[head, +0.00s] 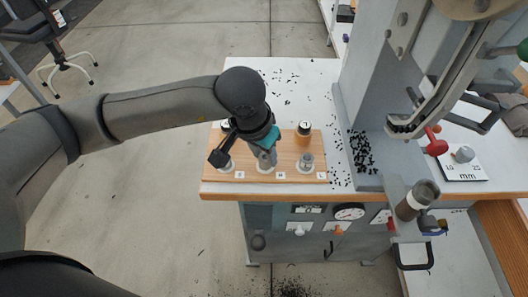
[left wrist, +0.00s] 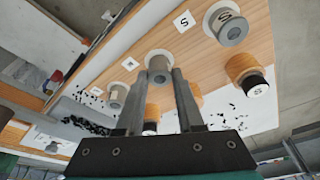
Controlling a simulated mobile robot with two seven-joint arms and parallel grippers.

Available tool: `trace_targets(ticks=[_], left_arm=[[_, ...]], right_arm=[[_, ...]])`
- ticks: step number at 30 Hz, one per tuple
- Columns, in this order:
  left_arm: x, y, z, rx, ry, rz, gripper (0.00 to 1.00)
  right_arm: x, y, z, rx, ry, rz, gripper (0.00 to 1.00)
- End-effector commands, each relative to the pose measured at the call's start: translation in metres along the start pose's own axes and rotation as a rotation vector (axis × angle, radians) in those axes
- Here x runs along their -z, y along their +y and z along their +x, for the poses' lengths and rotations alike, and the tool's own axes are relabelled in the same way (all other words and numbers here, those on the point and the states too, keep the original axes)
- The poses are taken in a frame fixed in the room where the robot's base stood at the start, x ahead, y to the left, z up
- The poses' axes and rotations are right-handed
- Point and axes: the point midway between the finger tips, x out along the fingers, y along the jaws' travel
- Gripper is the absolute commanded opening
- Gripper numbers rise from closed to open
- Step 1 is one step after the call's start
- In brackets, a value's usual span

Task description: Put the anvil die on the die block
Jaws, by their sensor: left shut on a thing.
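The wooden board (head: 305,172) on the white table holds a row of small grey metal dies in white rings. My left gripper (head: 266,157) points down at the middle die. In the left wrist view, the left gripper (left wrist: 161,78) has its fingers shut on this grey anvil die (left wrist: 158,63), which still stands at its white ring. Another die (head: 307,160) stands to its right, and one beside an S label (left wrist: 228,28) to its left. The press (head: 365,85) stands right of the board; I cannot clearly make out the die block. My right gripper is out of view.
Wooden punches with black tops, one (head: 303,131) clear in the head view, stand behind the dies. Black bits (head: 362,152) litter the press base and table. A red knob (head: 435,143) and a gauge plate (head: 460,168) lie right of the press.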

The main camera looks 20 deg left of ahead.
Motion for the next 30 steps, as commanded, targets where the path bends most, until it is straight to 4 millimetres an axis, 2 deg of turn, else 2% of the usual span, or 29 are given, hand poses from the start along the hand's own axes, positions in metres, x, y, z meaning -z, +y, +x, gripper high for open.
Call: trace_targets(ticks=[8, 9, 16, 26, 30], left_arm=[[0.0, 0.0, 0.003, 0.0, 0.003, 0.0, 0.0], [0.0, 0.0, 0.002, 0.0, 0.001, 0.0, 0.41], [0.0, 0.0, 0.002, 0.0, 0.001, 0.0, 0.66], [0.0, 0.0, -0.001, 0.0, 0.0, -0.001, 0.66], [0.002, 0.0, -0.019, -0.001, 0.005, 0.001, 0.66]], right_arm=[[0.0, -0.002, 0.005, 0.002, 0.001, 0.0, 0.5], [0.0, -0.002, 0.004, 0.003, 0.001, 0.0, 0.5], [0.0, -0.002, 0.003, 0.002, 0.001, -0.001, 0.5], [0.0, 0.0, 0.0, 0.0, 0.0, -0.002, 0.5], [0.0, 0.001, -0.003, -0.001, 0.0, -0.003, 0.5]])
